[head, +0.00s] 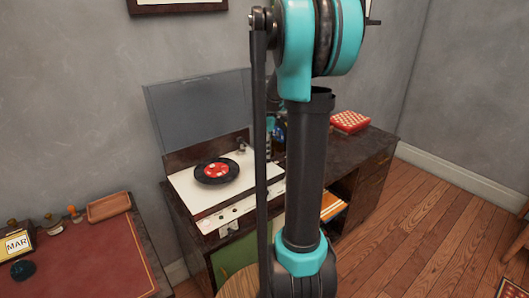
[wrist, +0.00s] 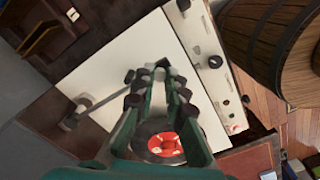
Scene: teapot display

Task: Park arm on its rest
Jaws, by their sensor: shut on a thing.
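The record player (head: 182,188) has a white deck and a red-centred black record (head: 216,171). In the wrist view, the record (wrist: 165,145) shows between my gripper's teal fingers. The tonearm (wrist: 105,97) runs from its pivot on the left up to my fingertips. My gripper (wrist: 158,74) is shut on the tonearm near its dark front end, away from the record and over the white deck. The fingers partly cover the tonearm. In the head view my own arm blocks much of the gripper. I cannot make out the arm rest clearly.
A raised translucent lid (head: 200,105) stands behind the deck. A red-topped desk (head: 75,260) is at the left. A wooden barrel (wrist: 265,40) stands close to the player's control strip.

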